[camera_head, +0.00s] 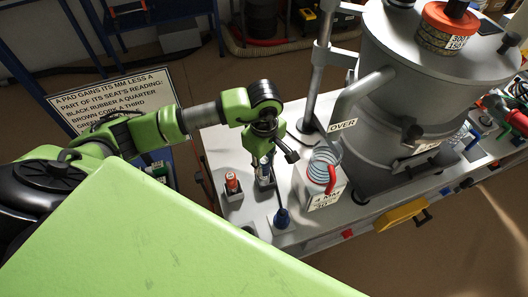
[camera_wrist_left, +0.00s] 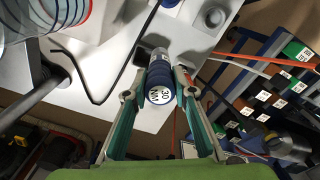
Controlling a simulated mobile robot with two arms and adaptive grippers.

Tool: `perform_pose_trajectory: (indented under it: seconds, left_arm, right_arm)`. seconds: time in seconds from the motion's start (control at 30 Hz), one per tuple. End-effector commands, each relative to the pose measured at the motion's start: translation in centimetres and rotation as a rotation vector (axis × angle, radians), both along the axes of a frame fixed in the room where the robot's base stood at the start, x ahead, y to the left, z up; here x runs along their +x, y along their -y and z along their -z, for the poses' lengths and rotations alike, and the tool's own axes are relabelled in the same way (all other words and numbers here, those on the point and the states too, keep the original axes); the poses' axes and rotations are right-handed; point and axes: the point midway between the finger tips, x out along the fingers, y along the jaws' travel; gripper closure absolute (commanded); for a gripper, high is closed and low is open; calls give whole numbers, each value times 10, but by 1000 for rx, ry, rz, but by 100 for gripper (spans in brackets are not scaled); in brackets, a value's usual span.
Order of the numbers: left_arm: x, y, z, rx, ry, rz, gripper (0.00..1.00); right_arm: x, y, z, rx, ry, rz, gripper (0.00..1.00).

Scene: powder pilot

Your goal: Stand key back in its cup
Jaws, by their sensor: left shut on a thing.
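My left gripper (camera_head: 266,172) reaches down over the white bench in the head view. In the left wrist view its two fingers (camera_wrist_left: 157,92) are shut on what looks like the key (camera_wrist_left: 158,75), a dark blue ribbed handle with a round white marked end facing the camera. The key's far end points at the bench, beside a dark square block (camera_wrist_left: 141,56). I cannot tell whether that block is its cup or whether the key touches it. A blue piece (camera_head: 283,218) stands in a pale base nearer the bench's front edge. My right gripper is out of view.
A red-topped piece (camera_head: 232,183) stands in a block left of the gripper. A white box with a coil and red tube (camera_head: 325,190) and a big grey vessel (camera_head: 405,90) stand to the right. A thin black bent rod (camera_wrist_left: 93,85) shows beside the key.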

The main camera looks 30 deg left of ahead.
Motion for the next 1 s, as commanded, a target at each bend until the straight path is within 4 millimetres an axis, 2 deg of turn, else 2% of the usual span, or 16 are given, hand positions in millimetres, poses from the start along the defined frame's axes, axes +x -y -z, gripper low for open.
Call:
perform_pose_trajectory:
  seconds: [0.03, 0.2, 0.4, 0.6, 1.0]
  left_arm:
    - [10, -3, 8, -4, 1, -122, 100]
    - [36, -14, 24, -13, -1, -521, 100]
    - [53, -23, 36, -17, -6, -838, 100]
    - [58, -26, 39, -18, -8, -950, 100]
    - [58, -27, 39, -18, -8, -952, 100]
  right_arm:
    - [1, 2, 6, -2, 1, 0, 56]
    - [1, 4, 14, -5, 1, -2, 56]
    - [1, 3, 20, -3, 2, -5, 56]
    - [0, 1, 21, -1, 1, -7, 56]
    - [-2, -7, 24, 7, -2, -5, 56]
